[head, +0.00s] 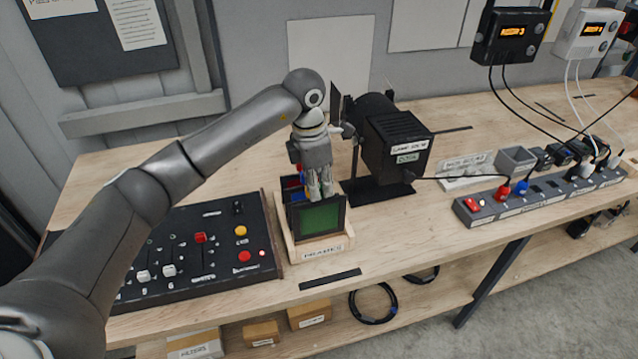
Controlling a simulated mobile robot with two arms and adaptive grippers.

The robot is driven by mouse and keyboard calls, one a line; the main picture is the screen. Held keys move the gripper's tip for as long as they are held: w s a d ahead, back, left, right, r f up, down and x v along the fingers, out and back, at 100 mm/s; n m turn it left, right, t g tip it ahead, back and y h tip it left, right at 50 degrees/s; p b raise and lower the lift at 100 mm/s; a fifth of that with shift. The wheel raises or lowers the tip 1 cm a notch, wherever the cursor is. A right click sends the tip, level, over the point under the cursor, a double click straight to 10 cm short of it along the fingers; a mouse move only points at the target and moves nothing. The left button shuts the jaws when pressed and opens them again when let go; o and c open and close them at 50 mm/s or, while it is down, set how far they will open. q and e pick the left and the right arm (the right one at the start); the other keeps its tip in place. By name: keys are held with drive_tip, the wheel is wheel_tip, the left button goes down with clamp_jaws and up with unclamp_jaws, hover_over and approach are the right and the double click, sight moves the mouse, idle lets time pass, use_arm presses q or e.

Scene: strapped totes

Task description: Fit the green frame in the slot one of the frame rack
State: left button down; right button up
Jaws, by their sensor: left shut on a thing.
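The green frame (320,217) is a square green pane with a dark border. It stands upright at the front of the wooden frame rack (321,248), which carries a "FRAMES" label. My left gripper (321,194) is just above the green frame, fingers pointing down and shut at its top edge. Red and blue frames (293,183) show in part behind the green one, at the left of the gripper. The slots are hidden by the frames and gripper, so I cannot tell which slot the green frame is over or whether it is seated. My right gripper is out of view.
A black lamp (396,141) stands on a dark base right behind the rack. A control board (207,246) with sliders and buttons lies to the left. A power strip (540,193) with plugs and cables is at the right. Bare tabletop lies between rack and strip.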

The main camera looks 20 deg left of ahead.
use_arm(q)
drive_tip(key=shift+f+b, duration=0.7)
drive_tip(key=shift+f, duration=0.2)
drive_tip(key=shift+f+b, duration=0.9)
drive_tip(key=shift+f, duration=0.15)
drive_tip(key=c, duration=1.3)
unclamp_jaws()
drive_tip(key=shift+r, duration=0.1)
